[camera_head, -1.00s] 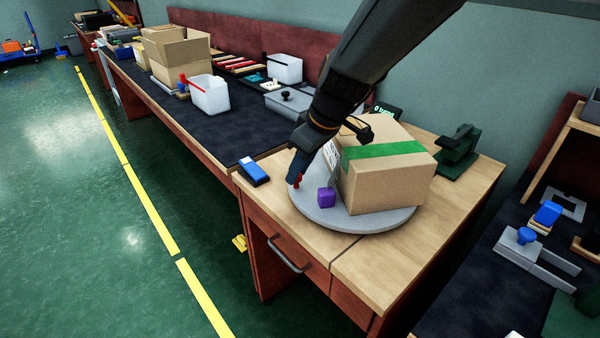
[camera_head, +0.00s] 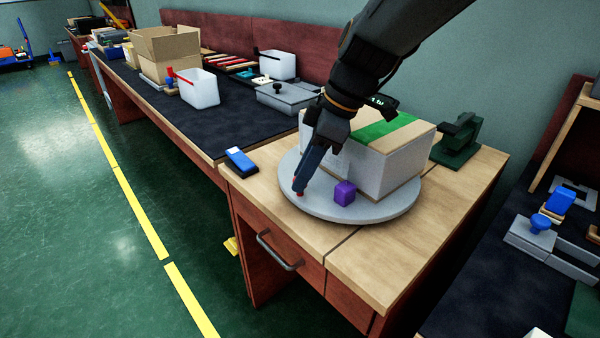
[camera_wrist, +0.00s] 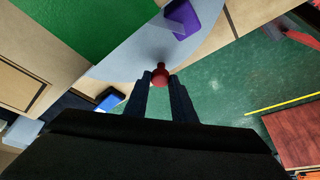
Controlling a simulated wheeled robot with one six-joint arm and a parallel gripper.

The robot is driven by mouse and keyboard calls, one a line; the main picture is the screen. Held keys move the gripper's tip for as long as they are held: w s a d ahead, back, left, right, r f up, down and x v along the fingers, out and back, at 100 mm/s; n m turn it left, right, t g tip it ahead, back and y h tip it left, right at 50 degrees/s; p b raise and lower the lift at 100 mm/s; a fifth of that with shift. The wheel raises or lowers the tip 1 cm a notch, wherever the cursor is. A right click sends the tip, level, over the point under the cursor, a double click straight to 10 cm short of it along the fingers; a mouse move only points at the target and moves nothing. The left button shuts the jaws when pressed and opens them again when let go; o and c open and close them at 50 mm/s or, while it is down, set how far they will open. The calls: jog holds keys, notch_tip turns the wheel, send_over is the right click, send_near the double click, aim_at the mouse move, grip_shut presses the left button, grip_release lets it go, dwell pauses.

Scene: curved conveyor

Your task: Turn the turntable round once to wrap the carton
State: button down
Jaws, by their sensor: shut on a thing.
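The carton (camera_head: 388,168) sits on the round grey turntable (camera_head: 325,207). Its sides look pale grey-white, and its top is brown with a green tape strip (camera_head: 385,129). The tape also shows large in the wrist view (camera_wrist: 85,22). My gripper (camera_head: 299,190) is at the turntable's left front edge. In the wrist view, its fingertips (camera_wrist: 160,78) are shut on a small red knob (camera_wrist: 161,74). A purple block (camera_head: 345,193) is on the turntable in front of the carton, and shows in the wrist view (camera_wrist: 182,18). My arm hides the carton's left part.
A dark display (camera_head: 378,101) is behind the carton, and a green device (camera_head: 458,142) stands at the right. The wooden top (camera_head: 390,265) is clear in front. A drawer handle (camera_head: 280,250) sticks out below.

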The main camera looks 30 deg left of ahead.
jog(key=shift+s+d+n+b, duration=0.15)
jog(key=shift+d+n+b, duration=0.3)
jog(key=shift+d, duration=0.2)
jog(key=c, duration=1.5)
grip_release()
jog(key=shift+c, duration=0.2)
jog(key=v, duration=0.7)
jog(key=shift+w+r+p, duration=0.2)
jog(key=shift+r+p, duration=0.15)
jog(key=shift+d, duration=0.15)
